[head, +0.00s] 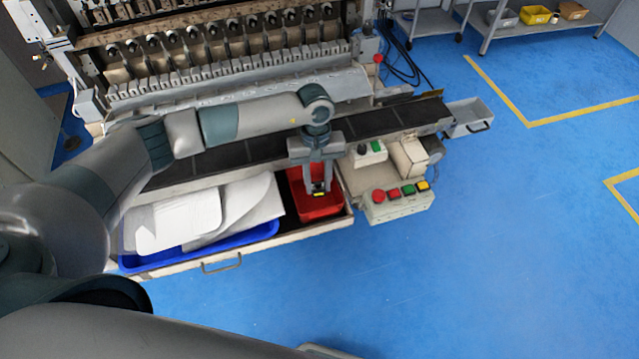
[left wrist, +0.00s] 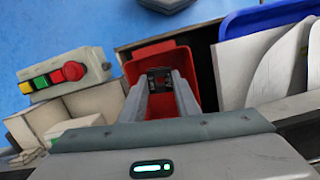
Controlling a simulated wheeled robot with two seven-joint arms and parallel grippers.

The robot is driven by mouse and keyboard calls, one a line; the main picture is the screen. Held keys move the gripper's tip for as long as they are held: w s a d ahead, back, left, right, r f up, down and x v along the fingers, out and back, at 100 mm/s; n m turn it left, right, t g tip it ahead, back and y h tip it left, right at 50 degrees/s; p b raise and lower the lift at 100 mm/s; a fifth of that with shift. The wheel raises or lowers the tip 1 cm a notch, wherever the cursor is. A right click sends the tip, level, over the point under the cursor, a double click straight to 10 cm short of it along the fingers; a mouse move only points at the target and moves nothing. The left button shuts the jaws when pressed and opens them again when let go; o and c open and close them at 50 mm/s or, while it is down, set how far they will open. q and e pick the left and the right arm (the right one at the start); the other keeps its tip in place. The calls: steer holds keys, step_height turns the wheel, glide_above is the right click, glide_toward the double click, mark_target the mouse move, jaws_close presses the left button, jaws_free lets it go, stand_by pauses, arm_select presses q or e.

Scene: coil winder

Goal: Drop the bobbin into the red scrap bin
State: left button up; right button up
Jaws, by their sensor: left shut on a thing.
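The red scrap bin (head: 301,206) sits at the right end of an open drawer, beside a blue tray. It also shows in the left wrist view (left wrist: 138,68). My left gripper (head: 319,188) points down over the bin's opening. It is shut on a small dark bobbin (left wrist: 158,78), which shows between the fingertips with the bin behind it. My right gripper is not in view.
The blue tray (head: 270,230) holds white sheets (head: 178,222). A control box (head: 398,207) with coloured buttons stands right of the bin. A dark conveyor (head: 260,148) and the winder (head: 200,55) lie behind. The blue floor at front right is clear.

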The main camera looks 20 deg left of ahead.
arm_select(q)
steer(key=shift+w+a+f, duration=0.2)
steer(key=shift+w+f, duration=0.15)
steer(key=shift+f, duration=0.15)
steer(key=o, duration=1.1)
steer(key=shift+w+a+r+b, duration=0.1)
steer(key=shift+w+r+b, duration=0.1)
steer(key=shift+r+b, duration=0.6)
steer(key=shift+w+a+r+b, duration=0.25)
steer(key=shift+r+b, duration=0.75)
steer(key=shift+r, duration=1.6)
steer(key=shift+w+a+r+b, duration=0.1)
steer(key=shift+w+r+b, duration=0.3)
steer(key=shift+r+b, duration=1.45)
steer(key=shift+w+a+r+b, duration=0.2)
steer(key=shift+w+r, duration=0.15)
steer(key=shift+r, duration=3)
